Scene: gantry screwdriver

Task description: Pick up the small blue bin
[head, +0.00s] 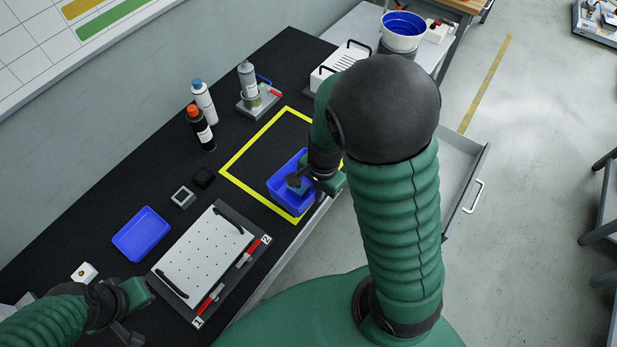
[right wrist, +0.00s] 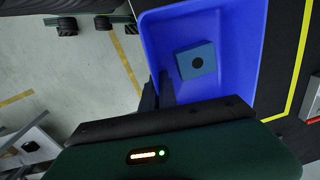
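The small blue bin (head: 283,196) is at the front edge of the black table, over the near part of a yellow taped square (head: 232,161). A blue block with a dark round hole (right wrist: 196,61) lies inside the bin, which also shows in the right wrist view (right wrist: 237,40). My right gripper (right wrist: 158,92) has one finger on each side of the bin's wall, close together, and looks shut on it. I cannot tell whether the bin touches the table. My left gripper (head: 138,318) is low at the left, away from the bin; its finger opening is unclear.
A shallow blue tray (head: 142,234) and a white perforated plate (head: 205,255) with red clamps lie left of the square. Bottles (head: 202,128) stand behind. A white case (head: 340,62) and a blue-lined bucket (head: 403,28) are at the far end. An open drawer (head: 460,175) juts out right.

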